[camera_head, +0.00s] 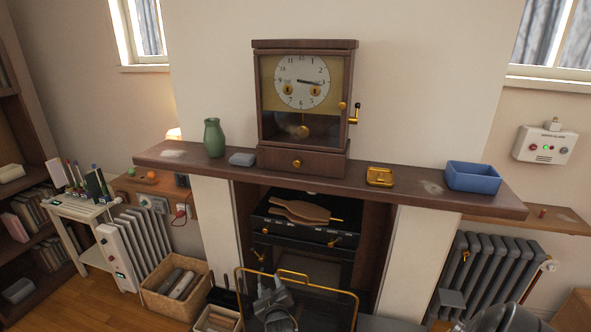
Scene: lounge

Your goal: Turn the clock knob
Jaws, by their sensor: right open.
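The wooden mantel clock (304,140) stands upright on the mantel shelf, with a white dial and a pendulum behind glass. A smaller gold knob (342,106) sits on the door's right edge, and another gold knob (297,163) is on the base drawer. Which one is the clock knob is not certain. My right gripper (271,284) is low at the bottom centre, well below the clock and apart from it. It is open, with nothing visible between its fingers. My left gripper is out of view.
The mantel shelf (400,192) holds a green vase (214,138), a grey block (242,159), a gold box (380,177) and a blue bin (472,177). A gold-framed fire screen (335,306) stands below by my right gripper. The shelf just right of the clock is clear.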

